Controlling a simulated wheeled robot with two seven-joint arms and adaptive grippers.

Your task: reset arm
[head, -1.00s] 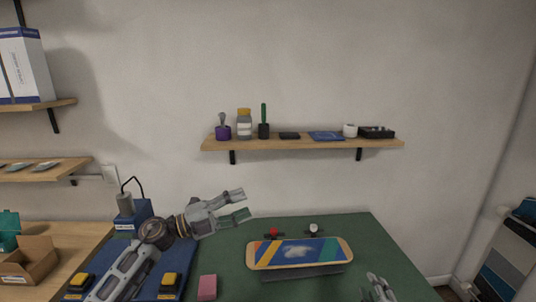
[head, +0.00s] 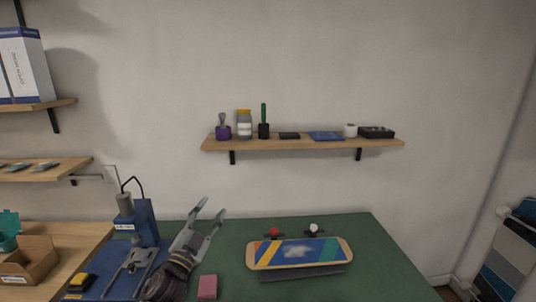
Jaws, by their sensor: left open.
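My left gripper (head: 208,218) is at the lower middle-left of the head view. Its two fingers point up and to the right, spread apart, with nothing between them. It is over the left part of the green table (head: 225,262), left of the skateboard deck (head: 299,253) and apart from it. My left arm's wrist covers part of the blue press (head: 145,223) base. My right gripper does not show.
The patterned deck lies on a dark stand, with a red clamp knob (head: 273,231) and a white one (head: 313,227) behind it. A pink block (head: 207,287) is near the front edge. A wall shelf (head: 300,144) holds jars and small items. An open cardboard box (head: 30,262) is at left.

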